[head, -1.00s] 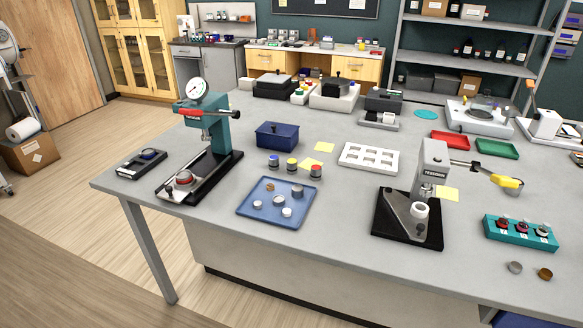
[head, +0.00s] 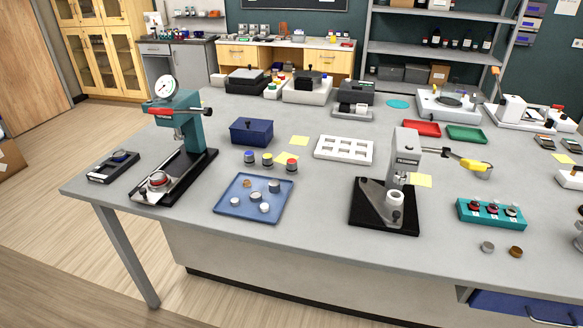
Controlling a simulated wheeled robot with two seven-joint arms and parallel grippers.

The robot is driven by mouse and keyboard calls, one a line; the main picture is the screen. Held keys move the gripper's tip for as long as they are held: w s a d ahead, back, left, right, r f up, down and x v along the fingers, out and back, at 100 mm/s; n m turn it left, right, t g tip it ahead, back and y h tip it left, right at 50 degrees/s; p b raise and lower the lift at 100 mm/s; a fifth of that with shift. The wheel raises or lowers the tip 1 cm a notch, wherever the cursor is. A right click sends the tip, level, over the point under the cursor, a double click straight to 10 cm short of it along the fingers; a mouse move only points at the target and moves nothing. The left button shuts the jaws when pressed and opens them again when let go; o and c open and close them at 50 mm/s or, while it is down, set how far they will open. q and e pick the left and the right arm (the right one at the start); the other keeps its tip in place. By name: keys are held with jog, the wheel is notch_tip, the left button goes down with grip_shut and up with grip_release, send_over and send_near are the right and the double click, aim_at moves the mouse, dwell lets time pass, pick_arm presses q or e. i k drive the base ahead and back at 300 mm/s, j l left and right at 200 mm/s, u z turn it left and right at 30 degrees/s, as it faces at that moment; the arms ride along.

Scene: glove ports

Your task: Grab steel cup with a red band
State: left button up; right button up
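A small dark-looking cup with a red top or band (head: 291,165) stands upright on the grey table, at the right end of a short row. Beside it stand a similar cup with yellow (head: 267,160) and one with blue (head: 249,157). Another round metal piece with a red ring (head: 158,181) sits on the base of the teal press (head: 183,128). The pieces are too small to tell whether the bodies are steel. Neither of my grippers is in view.
The blue tray (head: 226,207) with several small pieces lies in front of the row. A dark blue box (head: 251,132) stands behind it, and a white rack (head: 343,150) is to the right. A grey press (head: 405,160) stands further right. Yellow notes lie near the row.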

aim_at(158, 177)
jog(key=z, duration=0.3)
jog(key=j+z, duration=0.4)
jog(key=j, duration=0.45)
jog(key=j+z, duration=0.45)
jog(key=j, duration=0.4)
